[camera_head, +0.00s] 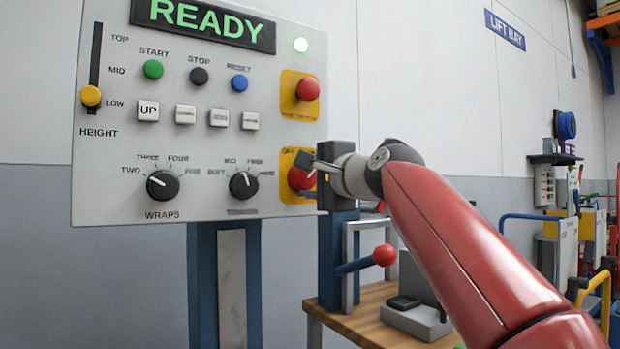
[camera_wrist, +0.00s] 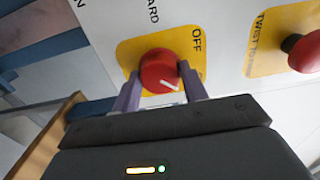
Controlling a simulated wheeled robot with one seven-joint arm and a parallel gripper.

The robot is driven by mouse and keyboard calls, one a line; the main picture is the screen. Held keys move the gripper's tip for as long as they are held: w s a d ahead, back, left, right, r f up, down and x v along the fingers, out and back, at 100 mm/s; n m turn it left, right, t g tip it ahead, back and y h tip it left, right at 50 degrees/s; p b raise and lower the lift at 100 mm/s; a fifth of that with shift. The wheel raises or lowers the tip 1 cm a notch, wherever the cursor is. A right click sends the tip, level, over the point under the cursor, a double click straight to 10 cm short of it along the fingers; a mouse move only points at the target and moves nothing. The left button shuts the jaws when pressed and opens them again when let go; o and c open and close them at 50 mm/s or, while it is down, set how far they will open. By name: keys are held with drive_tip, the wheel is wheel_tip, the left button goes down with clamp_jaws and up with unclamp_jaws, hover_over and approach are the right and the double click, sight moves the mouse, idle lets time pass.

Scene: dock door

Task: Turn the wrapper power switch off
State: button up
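A red rotary knob with a white line sits on a yellow plate at the panel's lower right. In the wrist view the knob (camera_wrist: 158,66) has the word OFF at its upper right, and its white line points down and right, away from that word. In the head view the knob (camera_head: 299,179) is partly hidden by my gripper (camera_head: 312,166). The wrist view shows my gripper (camera_wrist: 160,82) with one finger on each side of the knob, flush against it with no clear gap.
The grey control panel (camera_head: 110,180) carries a lit READY display (camera_head: 204,18) and several buttons and dials. A red button (camera_head: 307,89) on a yellow plate is above the knob. A red-balled lever (camera_head: 384,255) and a wooden table (camera_head: 365,325) stand below my gripper.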

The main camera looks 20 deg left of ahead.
drive_tip(key=c, duration=0.4)
drive_tip(key=shift+o, duration=0.2)
drive_tip(key=shift+n, duration=0.3)
drive_tip(key=n, duration=0.3)
drive_tip(key=shift+n, duration=0.4)
drive_tip(key=n, duration=0.3)
drive_tip(key=shift+n, duration=0.4)
drive_tip(key=n, duration=0.9)
drive_tip(key=shift+n, duration=0.3)
